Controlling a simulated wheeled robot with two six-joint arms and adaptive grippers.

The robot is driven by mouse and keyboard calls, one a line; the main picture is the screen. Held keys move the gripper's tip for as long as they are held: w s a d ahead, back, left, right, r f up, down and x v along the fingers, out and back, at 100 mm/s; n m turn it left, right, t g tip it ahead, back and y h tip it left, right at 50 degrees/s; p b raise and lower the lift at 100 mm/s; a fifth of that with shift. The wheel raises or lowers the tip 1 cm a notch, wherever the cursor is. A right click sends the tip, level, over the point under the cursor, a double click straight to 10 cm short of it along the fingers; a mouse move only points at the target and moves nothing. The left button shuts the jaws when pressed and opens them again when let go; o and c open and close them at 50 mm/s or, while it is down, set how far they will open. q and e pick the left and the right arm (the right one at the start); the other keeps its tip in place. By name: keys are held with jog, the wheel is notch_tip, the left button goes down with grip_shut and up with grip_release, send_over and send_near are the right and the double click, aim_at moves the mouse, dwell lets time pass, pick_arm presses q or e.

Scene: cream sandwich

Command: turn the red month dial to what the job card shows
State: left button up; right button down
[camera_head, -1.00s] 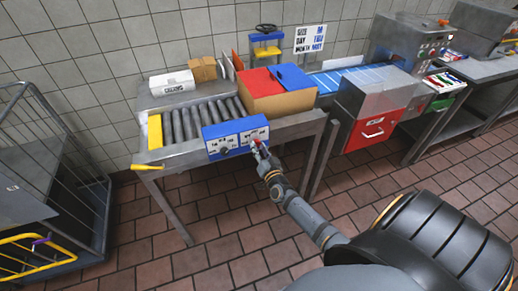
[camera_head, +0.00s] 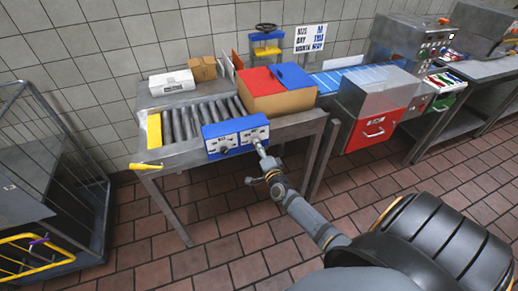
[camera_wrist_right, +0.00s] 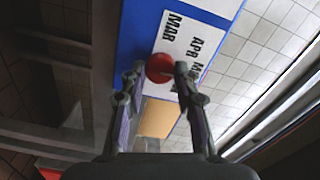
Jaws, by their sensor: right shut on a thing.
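The red month dial (camera_wrist_right: 159,68) sits on a white label plate (camera_wrist_right: 192,45) on the blue panel (camera_head: 235,137) at the table's front. My right gripper (camera_head: 260,147) is at the panel's right part and hides the dial in the head view. In the right wrist view its fingers (camera_wrist_right: 158,80) are on both sides of the dial, shut on it. MAR, APR and part of another label starting with M show around the dial; its pointer cannot be made out. The job card (camera_head: 310,37) on the wall lists size, day and month; the month value is too small to read surely.
A dark knob (camera_head: 224,150) sits left on the same panel. Behind are a roller conveyor (camera_head: 190,122), a cardboard box with red and blue flaps (camera_head: 280,103) and a white box (camera_head: 171,82).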

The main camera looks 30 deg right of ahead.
jog(key=shift+m, duration=0.4)
jog(key=c, duration=1)
grip_release()
jog(key=v, duration=1.2)
jog(key=shift+s, duration=0.1)
jog(key=shift+f, duration=0.1)
